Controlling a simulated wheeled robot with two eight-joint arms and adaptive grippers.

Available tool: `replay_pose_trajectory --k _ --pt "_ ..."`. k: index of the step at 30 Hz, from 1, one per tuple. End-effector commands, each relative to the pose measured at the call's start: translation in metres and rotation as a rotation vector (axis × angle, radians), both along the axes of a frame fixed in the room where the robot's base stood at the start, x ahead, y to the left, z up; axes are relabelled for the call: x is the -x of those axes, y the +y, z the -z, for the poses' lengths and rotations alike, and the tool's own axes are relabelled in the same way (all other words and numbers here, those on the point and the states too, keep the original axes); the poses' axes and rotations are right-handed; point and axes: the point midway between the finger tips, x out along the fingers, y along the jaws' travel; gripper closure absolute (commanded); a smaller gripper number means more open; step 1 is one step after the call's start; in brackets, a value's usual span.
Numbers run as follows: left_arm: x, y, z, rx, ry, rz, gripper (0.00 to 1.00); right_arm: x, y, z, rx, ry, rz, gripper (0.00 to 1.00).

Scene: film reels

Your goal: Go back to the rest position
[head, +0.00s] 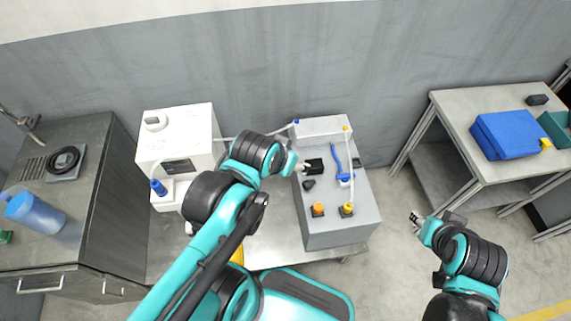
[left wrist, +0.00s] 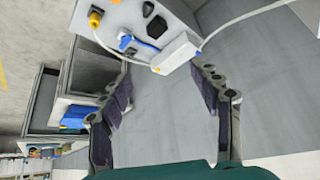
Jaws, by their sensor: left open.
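My left gripper (head: 306,168) hangs over the grey machine box near its upper left part in the head view. In the left wrist view, the fingers of my left gripper (left wrist: 166,95) are spread apart with nothing between them, only a plain grey surface behind. My right gripper (head: 417,219) is over bare floor, right of the grey box, and no object shows in it. Its fingers are too small to tell open from shut.
A dark cabinet (head: 100,205) is at far left. A blue case (head: 503,136) lies on the right table (head: 455,110). Floor between is clear.

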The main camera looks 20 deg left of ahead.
Motion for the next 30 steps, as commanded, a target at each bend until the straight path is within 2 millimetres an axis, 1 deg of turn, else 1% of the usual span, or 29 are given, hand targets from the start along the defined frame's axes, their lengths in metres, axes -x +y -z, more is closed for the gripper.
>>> replay_pose_trajectory --k 1,6,30 --pt "0.0077 0.0003 0.0023 0.013 -0.015 -0.019 0.37 0.0 0.0 0.0 0.0 0.0 0.0 0.6" --pt "0.0164 0.0006 0.0047 0.037 -0.042 -0.055 0.37 0.0 0.0 -0.0001 0.0 0.0 0.0 0.6" --pt "0.0165 0.0005 0.0049 0.037 -0.042 -0.056 0.37 0.0 0.0 -0.0001 0.0 0.0 0.0 0.6"
